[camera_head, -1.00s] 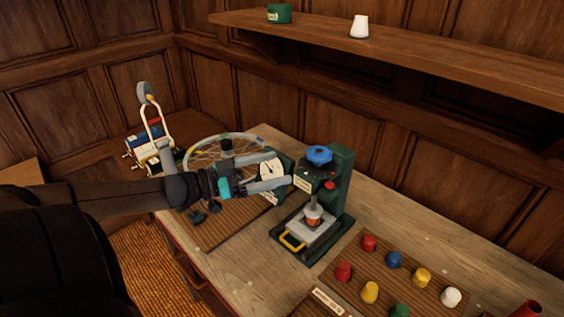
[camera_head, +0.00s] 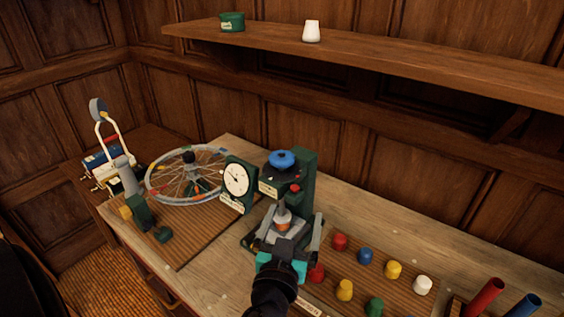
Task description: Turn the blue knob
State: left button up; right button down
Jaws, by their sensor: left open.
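The blue knob (camera_head: 283,158) sits on top of a dark green press-like machine (camera_head: 304,175) on the bench. A small red button shows on the machine's head below the knob. My left gripper (camera_head: 291,226) is open in front of the machine, below the knob and apart from it. Its two grey fingers are spread, with the machine's plunger and pale base plate showing between and behind them. The gripper and its arm hide part of the machine's base. My right gripper is not in view.
A green dial gauge (camera_head: 237,183) stands just left of the machine, with a spoked wheel (camera_head: 187,175) beyond it. Coloured pegs stand on a wooden board (camera_head: 372,282) at right. A shelf (camera_head: 380,58) runs above the bench with a green tin and white jar.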

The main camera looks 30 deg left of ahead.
aim_at(282, 165)
pick_arm(q)
notch_tip(282, 165, up, 4)
jog(key=s+a+n+g+y, duration=0.1)
jog(key=s+a+n+y, duration=0.1)
jog(key=n+y, duration=0.15)
jog(key=shift+y, duration=0.25)
jog(key=p+x, duration=0.2)
jog(key=x, duration=0.5)
jog(key=p+x, duration=0.2)
jog(key=x, duration=0.5)
jog(key=shift+w+d+f, duration=0.15)
jog(key=shift+f, duration=0.1)
jog(key=shift+w+a+p, duration=0.3)
jog(key=shift+w+a, duration=0.05)
jog(key=shift+w, duration=0.15)
jog(key=shift+f, duration=0.1)
jog(key=c, duration=1.2)
jog(key=shift+m, duration=0.25)
jog(key=shift+c, duration=0.2)
